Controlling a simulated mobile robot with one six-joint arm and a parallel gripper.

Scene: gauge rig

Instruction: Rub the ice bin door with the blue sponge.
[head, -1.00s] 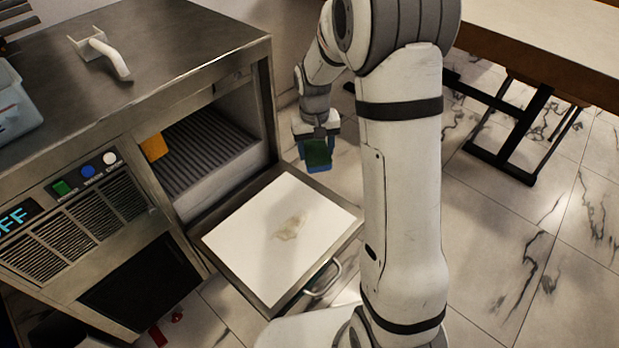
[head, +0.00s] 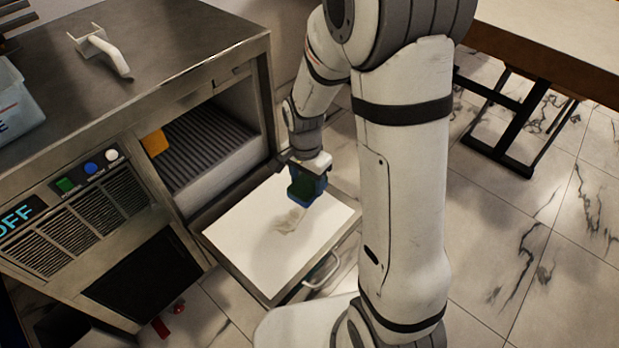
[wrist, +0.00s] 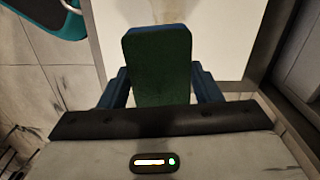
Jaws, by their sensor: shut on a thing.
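The ice bin door (head: 256,242) is folded down open at the front of the steel machine. Its inner face is a white panel with a brownish smudge (head: 290,221) near the middle. My gripper (head: 308,182) is over the far right part of the panel, shut on the blue sponge (head: 306,190), which has a dark green face. In the wrist view the sponge (wrist: 158,65) sticks out between the fingers, with the white panel (wrist: 220,30) beyond it. The sponge is close above the panel beside the smudge; I cannot tell if it touches.
The open bin (head: 205,150) holds a grey ribbed surface and an orange-yellow object (head: 154,143). A white scoop (head: 105,52) and a pale blue container (head: 14,105) stand on the machine top. The door's handle (head: 323,272) projects at its front edge. A wooden table (head: 560,40) stands right.

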